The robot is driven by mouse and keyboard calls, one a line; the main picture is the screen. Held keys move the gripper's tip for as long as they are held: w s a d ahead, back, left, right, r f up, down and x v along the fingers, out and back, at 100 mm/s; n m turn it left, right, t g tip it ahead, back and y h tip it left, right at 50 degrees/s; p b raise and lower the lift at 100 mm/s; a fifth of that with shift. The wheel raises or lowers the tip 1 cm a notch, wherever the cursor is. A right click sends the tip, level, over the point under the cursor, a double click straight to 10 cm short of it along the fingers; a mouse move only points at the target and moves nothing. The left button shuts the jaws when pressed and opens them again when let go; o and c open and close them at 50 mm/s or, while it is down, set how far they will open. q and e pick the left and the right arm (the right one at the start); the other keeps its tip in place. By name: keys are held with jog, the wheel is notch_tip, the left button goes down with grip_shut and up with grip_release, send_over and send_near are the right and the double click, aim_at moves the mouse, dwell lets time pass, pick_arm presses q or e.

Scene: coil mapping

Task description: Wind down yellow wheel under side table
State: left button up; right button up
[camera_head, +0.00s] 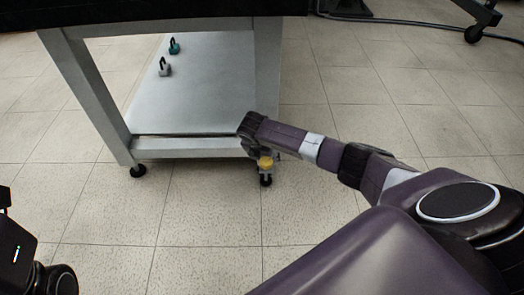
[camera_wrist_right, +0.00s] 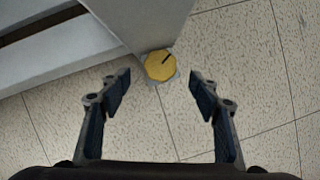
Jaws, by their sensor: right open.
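The yellow wheel (camera_wrist_right: 160,66) is a ribbed disc with a dark slot, low at the foot of the side table's leg. It also shows in the head view (camera_head: 265,163), just below the end of my right arm. In the right wrist view my right gripper (camera_wrist_right: 160,90) is open, with a finger on each side of the wheel's line and a gap to it; the fingers do not touch it. The side table (camera_head: 190,147) is a grey metal frame with a low shelf and a dark top. My left gripper is not clearly visible in the head view.
Two small knobbed objects, one grey (camera_head: 165,68) and one teal (camera_head: 174,46), stand on the low shelf. A black caster (camera_head: 138,171) sits under the table's other near leg. The tiled floor (camera_head: 200,215) in front is clear. A wheeled base and cable lie at the back right.

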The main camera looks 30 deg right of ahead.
jog(key=v, duration=0.6)
jog(key=shift+r, duration=0.3)
jog(key=shift+s+a, duration=0.1)
jog(key=shift+a, duration=0.1)
